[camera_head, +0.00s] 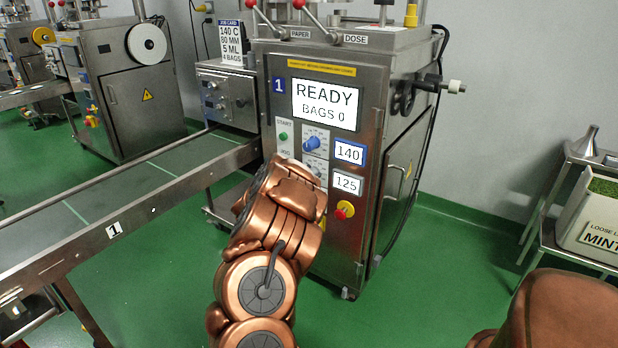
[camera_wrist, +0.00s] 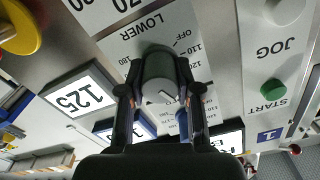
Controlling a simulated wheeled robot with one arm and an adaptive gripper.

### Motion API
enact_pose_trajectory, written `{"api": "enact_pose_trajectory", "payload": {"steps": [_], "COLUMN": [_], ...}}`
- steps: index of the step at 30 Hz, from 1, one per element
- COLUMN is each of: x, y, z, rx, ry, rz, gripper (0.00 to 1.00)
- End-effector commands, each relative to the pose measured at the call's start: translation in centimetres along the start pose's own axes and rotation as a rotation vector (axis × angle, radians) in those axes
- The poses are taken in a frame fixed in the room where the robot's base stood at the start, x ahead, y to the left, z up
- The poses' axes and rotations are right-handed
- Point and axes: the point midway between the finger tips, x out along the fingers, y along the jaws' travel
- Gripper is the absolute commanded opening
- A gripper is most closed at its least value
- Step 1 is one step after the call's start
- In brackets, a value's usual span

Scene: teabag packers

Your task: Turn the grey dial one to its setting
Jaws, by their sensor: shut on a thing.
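The grey dial (camera_wrist: 158,64) sits on a white scale plate marked LOWER, which shows upside down in the wrist view. My gripper (camera_wrist: 160,92) is shut on this dial, with one finger on each side. A light pointer mark shows on the dial's near edge; its exact reading is hard to tell. The display beside it (camera_wrist: 77,101) reads 125, and it also shows in the head view (camera_head: 346,184). In the head view my arm hides my gripper and covers part of the grey dial (camera_head: 314,169).
Above the grey dial are a blue dial (camera_head: 311,144) and a 140 display (camera_head: 349,153). The screen (camera_head: 326,103) reads READY, BAGS 0. A job card (camera_head: 231,41) reads 140 C, 80 MM, 5 ML, 4 BAGS. A green START button (camera_head: 283,136) and red stop knob (camera_head: 344,210) are close by.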

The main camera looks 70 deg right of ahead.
Motion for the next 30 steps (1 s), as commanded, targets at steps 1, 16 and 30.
{"api": "enact_pose_trajectory", "payload": {"steps": [1, 16, 30], "x": [0.04, 0.03, 0.05], "y": [0.07, 0.06, -0.02], "z": [0.1, 0.11, -0.05], "rx": [0.044, 0.341, 0.389], "ry": [0.001, 0.0, 0.0], "rz": [0.0, -0.001, -0.002], "gripper": [0.0, 0.0, 0.0]}}
